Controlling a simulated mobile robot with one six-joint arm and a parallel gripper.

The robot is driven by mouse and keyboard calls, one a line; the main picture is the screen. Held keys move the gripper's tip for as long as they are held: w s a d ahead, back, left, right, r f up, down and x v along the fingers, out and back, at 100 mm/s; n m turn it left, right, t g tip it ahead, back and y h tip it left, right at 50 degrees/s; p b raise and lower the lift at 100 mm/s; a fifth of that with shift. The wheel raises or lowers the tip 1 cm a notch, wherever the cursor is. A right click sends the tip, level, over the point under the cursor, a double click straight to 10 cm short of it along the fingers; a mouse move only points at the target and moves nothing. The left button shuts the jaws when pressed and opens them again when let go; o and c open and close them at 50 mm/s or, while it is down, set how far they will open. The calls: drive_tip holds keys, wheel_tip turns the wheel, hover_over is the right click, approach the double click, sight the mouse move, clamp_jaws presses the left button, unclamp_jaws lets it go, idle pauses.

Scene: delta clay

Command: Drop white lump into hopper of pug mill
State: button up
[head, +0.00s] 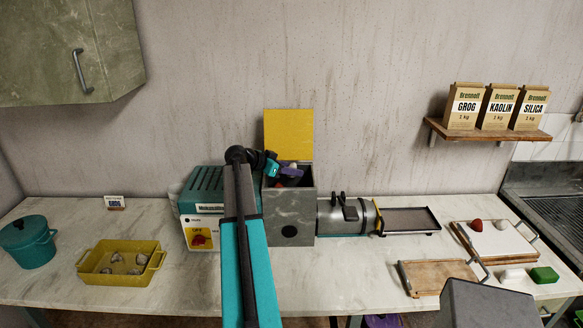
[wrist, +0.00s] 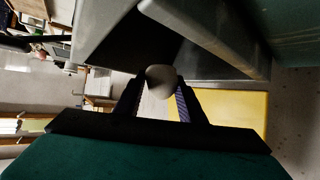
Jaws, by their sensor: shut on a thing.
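My gripper (head: 288,176) is shut on a white lump (wrist: 160,80), which sits between its fingertips (wrist: 160,98) in the wrist view. The lump also shows as a small pale patch in the head view (head: 291,171). The pug mill's grey hopper (head: 290,210) has its yellow lid (head: 288,135) raised at the back. My gripper is at the hopper's open top, and the lump is at or just over the opening. The wrist view shows the hopper's grey walls (wrist: 215,35) around a dark inside. How deep the lump sits is hard to tell.
The mill's teal motor housing (head: 205,190) is left of the hopper, its steel barrel (head: 347,216) right. A yellow dish (head: 90,268) with several lumps and a teal pot (head: 28,242) stand left. A white board (head: 492,242) holds a red lump (head: 476,225) and a white one (head: 502,225).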

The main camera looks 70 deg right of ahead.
drive_tip(key=o, duration=1.2)
drive_tip(key=shift+a+r, duration=0.1)
drive_tip(key=b+v, duration=0.4)
drive_tip(key=v, duration=0.9)
drive_tip(key=shift+w+a+r+b, duration=0.1)
drive_tip(key=shift+w+a+b, duration=0.1)
drive_tip(key=shift+b, duration=0.2)
